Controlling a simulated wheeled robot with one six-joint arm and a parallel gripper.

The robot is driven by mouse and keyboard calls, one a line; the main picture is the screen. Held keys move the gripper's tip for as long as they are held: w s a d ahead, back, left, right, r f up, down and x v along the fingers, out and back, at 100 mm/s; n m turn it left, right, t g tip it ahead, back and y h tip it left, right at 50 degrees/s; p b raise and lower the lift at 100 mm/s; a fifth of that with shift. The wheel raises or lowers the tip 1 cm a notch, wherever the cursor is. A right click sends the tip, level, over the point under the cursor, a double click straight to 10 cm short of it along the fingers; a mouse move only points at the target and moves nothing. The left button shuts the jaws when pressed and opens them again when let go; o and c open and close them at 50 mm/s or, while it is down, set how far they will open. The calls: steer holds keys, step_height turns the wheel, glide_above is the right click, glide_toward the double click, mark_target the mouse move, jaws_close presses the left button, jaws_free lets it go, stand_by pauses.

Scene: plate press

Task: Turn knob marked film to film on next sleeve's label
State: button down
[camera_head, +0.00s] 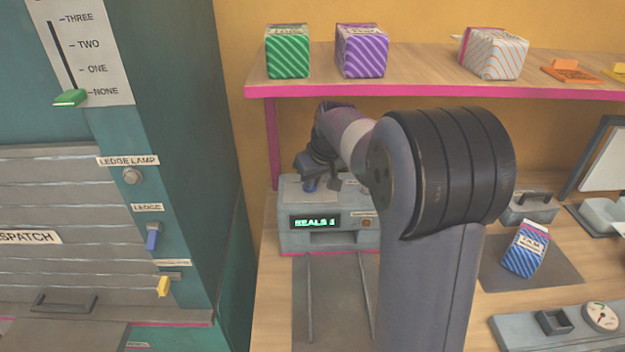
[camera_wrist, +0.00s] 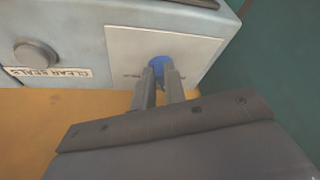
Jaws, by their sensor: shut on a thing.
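The blue knob (camera_wrist: 156,64) sits on a pale panel of the grey machine in the wrist view. My gripper (camera_wrist: 160,80) is shut on it, with a finger on each side. Marks beside the knob are too small to read. The machine's green display reads "SEALS" and a character I cannot make out. A blue striped sleeve (camera_head: 524,250) with a label stands on a dark mat at the right; its label text is unreadable.
Green (camera_head: 288,52), purple (camera_head: 361,52) and white-orange (camera_head: 494,54) striped packs stand on the shelf (camera_head: 420,82) above. A grey knob (camera_wrist: 36,54) by a "CLEAR SEALS" label is on the machine. A teal cabinet (camera_head: 190,150) is at left. A scale (camera_head: 555,322) lies front right.

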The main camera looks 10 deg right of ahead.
steer(key=shift+w+d+n+y, duration=0.15)
steer(key=shift+n+y, duration=0.15)
steer(key=shift+n, duration=0.5)
steer(key=c, duration=1.5)
jaws_free()
steer(key=shift+o, duration=0.2)
